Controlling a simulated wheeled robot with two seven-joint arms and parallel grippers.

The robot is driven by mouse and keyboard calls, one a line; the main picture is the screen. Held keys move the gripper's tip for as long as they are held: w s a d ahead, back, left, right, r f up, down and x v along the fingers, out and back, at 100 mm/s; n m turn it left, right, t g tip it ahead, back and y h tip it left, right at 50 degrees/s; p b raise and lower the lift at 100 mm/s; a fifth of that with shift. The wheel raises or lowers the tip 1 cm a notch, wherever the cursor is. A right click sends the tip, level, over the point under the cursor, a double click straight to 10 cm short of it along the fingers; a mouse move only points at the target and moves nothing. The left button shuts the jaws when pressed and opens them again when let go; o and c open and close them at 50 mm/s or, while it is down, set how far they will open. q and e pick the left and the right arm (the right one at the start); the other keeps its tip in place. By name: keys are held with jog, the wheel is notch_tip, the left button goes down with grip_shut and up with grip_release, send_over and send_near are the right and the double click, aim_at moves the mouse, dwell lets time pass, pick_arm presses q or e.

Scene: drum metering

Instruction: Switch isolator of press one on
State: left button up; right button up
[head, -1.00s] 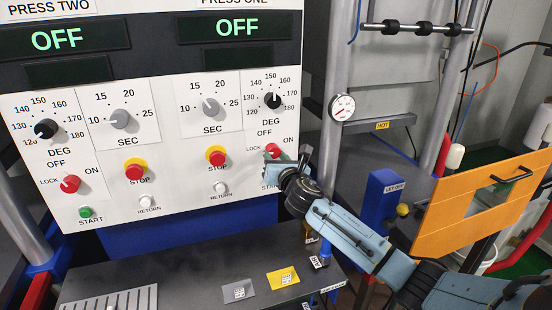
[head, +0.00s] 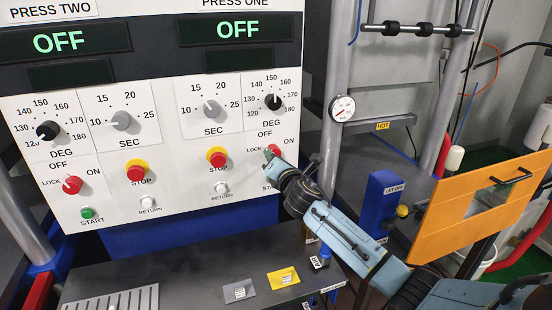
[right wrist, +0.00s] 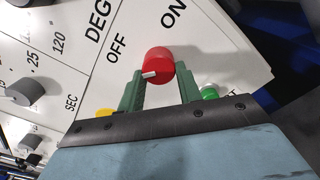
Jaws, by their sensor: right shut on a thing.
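The press one display (head: 237,29) reads OFF. My left gripper is not in view.
A red STOP button (head: 217,158) and a white RETURN button (head: 221,188) are left of the knob. A green START button (right wrist: 210,92) is close to my right finger. Press two's red isolator (head: 72,184) is far left. An orange panel (head: 480,205) stands at the right.

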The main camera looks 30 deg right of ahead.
jog(key=m+p, duration=0.1)
jog(key=m, duration=0.7)
jog(key=m+p, duration=0.2)
jog(key=m, duration=0.6)
jog(key=r+m+p, duration=0.1)
jog(key=m, duration=0.7)
jog(key=shift+d, duration=0.15)
dwell(0.4)
jog(key=o, duration=1)
jog(key=shift+s, duration=0.1)
jog(key=v, duration=1.3)
jog(key=shift+s+b, duration=0.1)
jog(key=shift+b, duration=0.3)
